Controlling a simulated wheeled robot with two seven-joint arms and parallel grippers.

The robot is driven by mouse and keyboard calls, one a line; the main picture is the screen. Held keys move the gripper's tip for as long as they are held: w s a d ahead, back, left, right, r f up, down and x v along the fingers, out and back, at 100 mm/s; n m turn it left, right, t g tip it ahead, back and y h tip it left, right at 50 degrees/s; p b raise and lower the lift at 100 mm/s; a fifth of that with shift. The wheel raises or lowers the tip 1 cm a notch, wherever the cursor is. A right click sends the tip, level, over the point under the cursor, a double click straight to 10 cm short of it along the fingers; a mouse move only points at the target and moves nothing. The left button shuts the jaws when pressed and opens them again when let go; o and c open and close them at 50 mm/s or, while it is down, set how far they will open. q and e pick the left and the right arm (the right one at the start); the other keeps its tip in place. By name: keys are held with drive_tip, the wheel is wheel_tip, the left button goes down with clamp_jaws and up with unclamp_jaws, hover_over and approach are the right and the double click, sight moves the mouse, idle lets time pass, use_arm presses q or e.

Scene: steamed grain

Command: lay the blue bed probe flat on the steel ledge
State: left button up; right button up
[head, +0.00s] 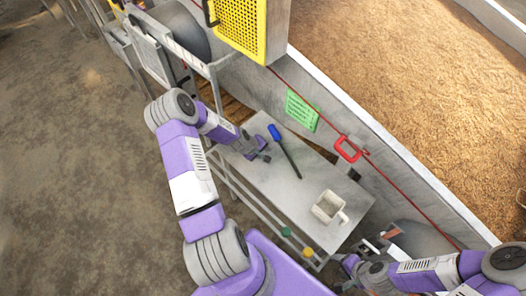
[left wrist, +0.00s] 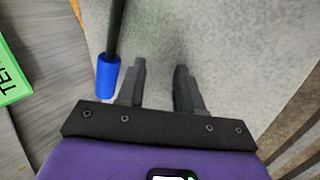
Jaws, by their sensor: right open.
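The blue bed probe has a blue handle (head: 274,132) and a thin dark shaft. In the head view it lies along the grey steel ledge (head: 265,185), handle towards the wall; I cannot tell whether its whole length touches the ledge. My left gripper (head: 264,152) is just left of the probe, low over the ledge. In the left wrist view its two fingers (left wrist: 158,88) are apart with nothing between them, and the blue handle (left wrist: 108,76) is just outside the left finger. My right gripper (head: 352,262) is open at the bottom right, away from the probe; its fingertips are hard to make out.
A white mug (head: 328,207) stands on the ledge's near right part. A green sign (head: 302,110) and a red handle on a red cord (head: 348,149) are on the wall behind. A yellow perforated box (head: 242,28) is above. The ledge's middle is clear.

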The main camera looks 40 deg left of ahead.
idle(0.3)
use_arm(q)
drive_tip(key=o, duration=0.6)
drive_tip(key=shift+c, duration=0.2)
drive_tip(key=shift+s+f, duration=0.1)
drive_tip(key=shift+s, duration=0.05)
drive_tip(key=shift+s+f, duration=0.1)
drive_tip(key=d+p+v, duration=0.1)
drive_tip(key=p+v, duration=0.1)
drive_tip(key=v, duration=0.5)
drive_tip(key=shift+a+r, duration=0.45)
drive_tip(key=shift+r, duration=0.1)
drive_tip(key=shift+w, duration=0.25)
drive_tip(key=p+v, duration=0.5)
drive_tip(key=v, duration=0.1)
